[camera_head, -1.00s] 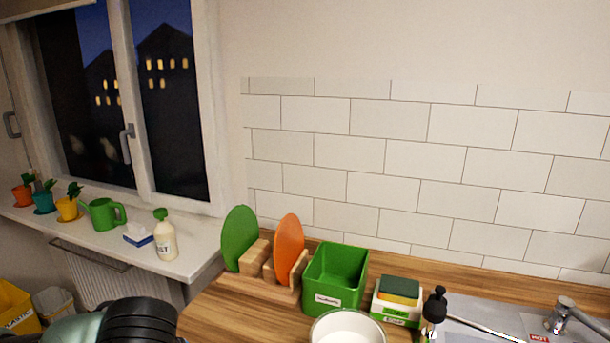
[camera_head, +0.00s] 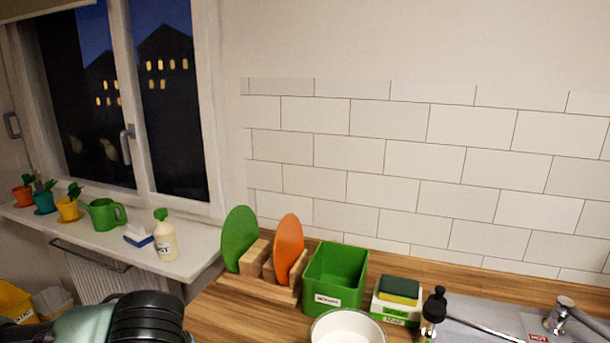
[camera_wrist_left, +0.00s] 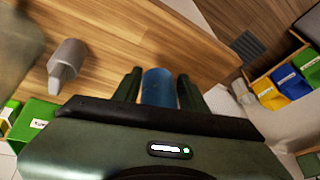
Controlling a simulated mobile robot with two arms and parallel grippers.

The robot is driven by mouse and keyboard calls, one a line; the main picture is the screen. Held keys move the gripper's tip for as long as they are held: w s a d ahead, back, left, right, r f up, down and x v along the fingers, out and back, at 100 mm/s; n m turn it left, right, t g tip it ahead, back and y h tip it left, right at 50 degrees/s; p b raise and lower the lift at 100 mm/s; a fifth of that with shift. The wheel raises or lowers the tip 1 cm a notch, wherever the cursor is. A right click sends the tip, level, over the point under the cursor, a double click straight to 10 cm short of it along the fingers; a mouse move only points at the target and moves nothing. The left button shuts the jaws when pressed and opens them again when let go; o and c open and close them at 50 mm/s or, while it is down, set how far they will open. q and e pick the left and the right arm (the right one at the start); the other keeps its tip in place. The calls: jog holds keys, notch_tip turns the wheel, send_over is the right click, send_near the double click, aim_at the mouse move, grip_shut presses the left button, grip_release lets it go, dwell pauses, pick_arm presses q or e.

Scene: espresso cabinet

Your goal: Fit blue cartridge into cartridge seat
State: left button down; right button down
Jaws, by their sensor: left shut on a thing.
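The blue cartridge (camera_wrist_left: 159,88) is a blue cylinder between the two dark fingers of my left gripper (camera_wrist_left: 158,90) in the left wrist view. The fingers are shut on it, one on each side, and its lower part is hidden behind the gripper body. Beyond the cartridge is a wooden surface (camera_wrist_left: 150,35). I cannot make out the cartridge seat in either view. My right gripper is not in view.
The left wrist view shows a grey nozzled object (camera_wrist_left: 66,62) and coloured bins (camera_wrist_left: 285,80). In the head view, the counter holds a cutting-board rack (camera_head: 262,285), green box (camera_head: 335,275), white bowl (camera_head: 347,330), sponge holder (camera_head: 398,300) and dispenser (camera_head: 433,310).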

pick_arm(q)
jog(key=w+f, duration=0.1)
jog(key=w, duration=0.2)
jog(key=shift+f, duration=0.35)
jog(key=shift+s+a+r, duration=0.1)
jog(key=shift+s, duration=0.1)
jog(key=shift+r, duration=0.35)
jog(key=w+d+r+n+p, duration=0.1)
jog(key=w+d+r+p, duration=0.2)
jog(key=r+p, duration=0.25)
jog(key=w+d+r+n+p, duration=0.1)
jog(key=w+d+r+p, duration=0.1)
jog(key=w+r+p, duration=0.3)
jog(key=shift+g+y, duration=0.3)
jog(key=shift+y, duration=0.1)
jog(key=f, duration=0.4)
jog(key=f+b, duration=0.1)
jog(key=f, duration=0.8)
jog(key=shift+s+d+f, duration=0.15)
jog(key=shift+s, duration=0.25)
jog(key=shift+f, duration=2.6)
jog(key=shift+f, duration=0.1)
